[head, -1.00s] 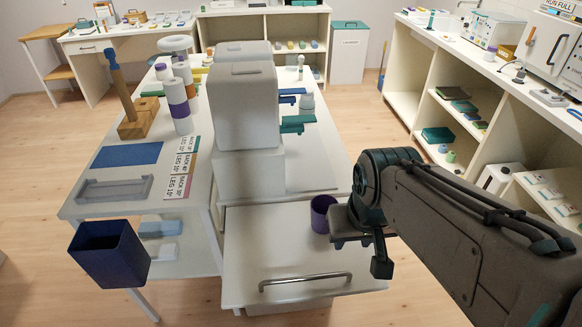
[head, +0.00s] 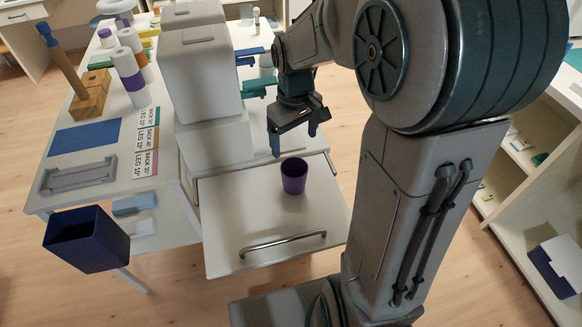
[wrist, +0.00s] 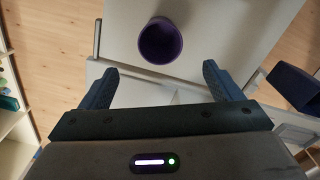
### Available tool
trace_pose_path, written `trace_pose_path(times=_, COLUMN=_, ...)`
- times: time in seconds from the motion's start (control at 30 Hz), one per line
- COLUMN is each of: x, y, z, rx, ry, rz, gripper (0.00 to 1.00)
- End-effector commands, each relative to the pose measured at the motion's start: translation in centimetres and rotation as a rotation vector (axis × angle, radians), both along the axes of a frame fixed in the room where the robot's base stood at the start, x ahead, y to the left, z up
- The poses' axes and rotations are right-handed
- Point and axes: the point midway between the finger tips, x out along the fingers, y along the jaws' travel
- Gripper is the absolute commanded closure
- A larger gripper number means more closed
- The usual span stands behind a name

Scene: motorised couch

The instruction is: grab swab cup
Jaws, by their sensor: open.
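A purple cup (head: 294,176) stands upright on the pale pulled-out drawer surface (head: 240,215) in front of the white machine. It looks empty from above in the wrist view (wrist: 160,40). My gripper (head: 294,145) is above and just behind the cup in the head view, pointing down, with its fingers apart and nothing between them. In the wrist view its two fingers (wrist: 158,85) are spread, and the cup lies beyond the fingertips, roughly centred between them and apart from both.
A metal handle (head: 283,243) runs along the drawer's front edge. The white machine (head: 210,95) stands behind. A dark blue bin (head: 90,255) hangs at the table's front left. The table holds a wooden stand (head: 90,95), a blue mat (head: 87,138) and label cards (head: 146,140).

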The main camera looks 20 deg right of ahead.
Motion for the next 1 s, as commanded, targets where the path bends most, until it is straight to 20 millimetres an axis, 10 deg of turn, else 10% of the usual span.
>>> trace_pose_path(times=0.3, x=-0.1, y=-0.1, z=-6.1, rx=0.000, ry=0.005, rz=0.000, gripper=0.15)
trace_pose_path(times=1.0, x=-0.1, y=0.0, z=-12.9, rx=0.000, ry=0.002, rz=-0.003, gripper=0.15)
